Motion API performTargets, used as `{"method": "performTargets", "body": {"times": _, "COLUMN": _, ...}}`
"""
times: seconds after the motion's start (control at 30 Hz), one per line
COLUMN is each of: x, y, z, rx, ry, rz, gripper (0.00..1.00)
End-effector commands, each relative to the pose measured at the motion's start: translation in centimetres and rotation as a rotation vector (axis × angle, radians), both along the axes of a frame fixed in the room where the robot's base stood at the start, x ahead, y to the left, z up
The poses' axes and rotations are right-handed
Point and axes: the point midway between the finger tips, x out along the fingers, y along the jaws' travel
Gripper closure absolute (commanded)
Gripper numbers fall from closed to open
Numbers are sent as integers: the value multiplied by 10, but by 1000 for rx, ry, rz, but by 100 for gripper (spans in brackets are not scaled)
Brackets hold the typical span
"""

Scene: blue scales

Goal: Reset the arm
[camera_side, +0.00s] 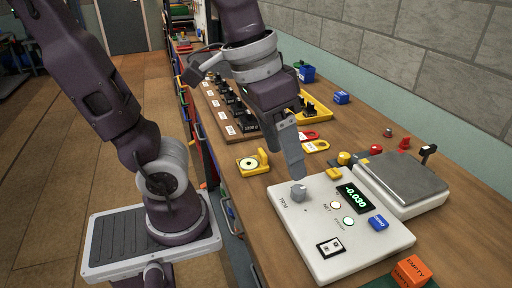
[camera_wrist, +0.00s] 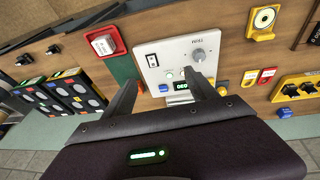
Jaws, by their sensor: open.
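The scale's white control panel (camera_side: 325,240) lies on the bench, with a grey knob (camera_side: 298,192), a green display (camera_side: 354,197) that seems to read -0.030, round buttons, and a blue button (camera_side: 378,222). Its grey weighing plate (camera_side: 405,178) looks bare. My gripper (camera_side: 291,158) is above the panel's far-left side, pointing down, and looks apart from it. In the wrist view my gripper (camera_wrist: 165,98) has its two fingers well apart with nothing between them. The panel (camera_wrist: 170,48) and knob (camera_wrist: 198,55) show beyond the fingers. The display there is partly hidden by the right finger.
An orange block marked EMPTY (camera_side: 410,270) stands at the bench's front right. A yellow holder with a disc (camera_side: 252,163), red and yellow tags (camera_side: 312,146), a yellow tray (camera_side: 318,108) and a blue block (camera_side: 341,97) lie farther back. A tiled wall (camera_side: 430,60) bounds the right.

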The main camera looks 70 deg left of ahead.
Motion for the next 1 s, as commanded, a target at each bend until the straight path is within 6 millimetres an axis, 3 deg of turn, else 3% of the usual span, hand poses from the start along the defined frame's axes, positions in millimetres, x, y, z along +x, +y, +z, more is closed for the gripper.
{"method": "performTargets", "body": {"times": 0.1, "x": -25, "y": 25, "z": -6, "rx": 61, "ry": -142, "rz": 21, "gripper": 33}}
{"method": "performTargets", "body": {"times": 0.2, "x": -34, "y": 34, "z": -11, "rx": 95, "ry": -195, "rz": 26, "gripper": 33}}
{"method": "performTargets", "body": {"times": 1.0, "x": -36, "y": 36, "z": -12, "rx": 101, "ry": -203, "rz": 25, "gripper": 33}}
